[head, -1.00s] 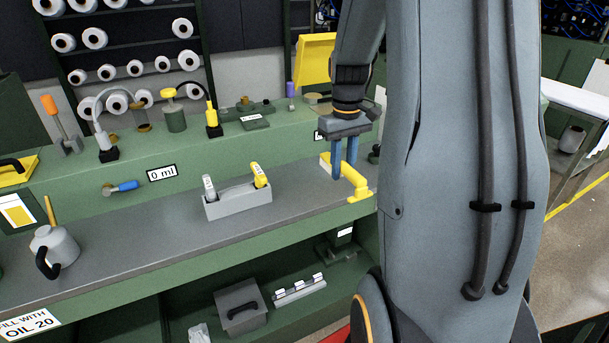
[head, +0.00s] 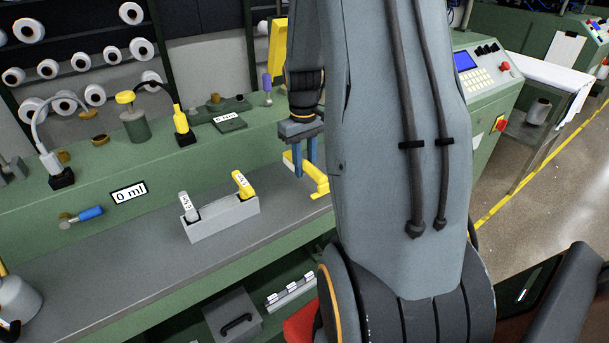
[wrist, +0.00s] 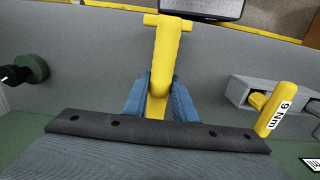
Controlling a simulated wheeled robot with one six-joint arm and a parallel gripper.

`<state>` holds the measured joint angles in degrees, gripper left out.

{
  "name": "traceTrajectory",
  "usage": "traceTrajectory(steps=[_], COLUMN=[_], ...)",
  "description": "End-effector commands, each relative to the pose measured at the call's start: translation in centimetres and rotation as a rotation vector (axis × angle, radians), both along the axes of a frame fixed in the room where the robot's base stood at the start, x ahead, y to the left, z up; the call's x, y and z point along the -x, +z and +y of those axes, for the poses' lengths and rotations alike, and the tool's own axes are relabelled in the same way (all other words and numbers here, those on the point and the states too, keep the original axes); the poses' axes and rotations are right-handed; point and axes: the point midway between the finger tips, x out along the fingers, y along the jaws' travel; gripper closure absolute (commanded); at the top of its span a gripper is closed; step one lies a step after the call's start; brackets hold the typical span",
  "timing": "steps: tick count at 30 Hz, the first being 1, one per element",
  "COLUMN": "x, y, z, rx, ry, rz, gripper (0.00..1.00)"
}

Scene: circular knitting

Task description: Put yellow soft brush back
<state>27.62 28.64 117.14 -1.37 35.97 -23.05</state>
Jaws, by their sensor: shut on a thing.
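A yellow T-shaped tool, seemingly the yellow soft brush (head: 320,184), is at my gripper near the right end of the grey bench top. Bristles cannot be made out. My gripper (head: 306,172) points down with its blue fingers at the tool. In the wrist view my gripper (wrist: 158,100) is shut on the shaft of the yellow brush (wrist: 166,50), one finger on each side. Its crossbar end points away, toward the bench's front edge. I cannot tell whether it touches the bench top. My arm hides the bench to the right.
A grey holder (head: 222,222) with one white-grey and one yellow labelled tool (head: 243,184) stands left of my gripper. A raised green ledge (head: 95,195) behind carries bottles and a yellow-capped pot (head: 134,122). Bare bench top lies in front of the holder.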

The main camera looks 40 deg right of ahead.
Motion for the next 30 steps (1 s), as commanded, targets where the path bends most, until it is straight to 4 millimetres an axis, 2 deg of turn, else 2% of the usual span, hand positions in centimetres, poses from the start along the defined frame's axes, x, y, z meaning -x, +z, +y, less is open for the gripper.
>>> traceTrajectory(steps=[9, 20, 21, 24, 30], x=[0.1, 0.0, 0.0, 0.0, 0.0], y=[-3.8, -4.2, -4.3, -4.2, -4.2], z=[0.1, 0.0, 0.0, 0.0, 0.0], rx=[-0.001, 0.0, 0.0, 0.0, 0.0], ry=[0.001, 0.0, 0.0, 0.0, 0.0], rz=[0.003, 0.001, 0.0, 0.0, 0.0], gripper=[1.0, 1.0, 0.74, 0.57, 0.57])
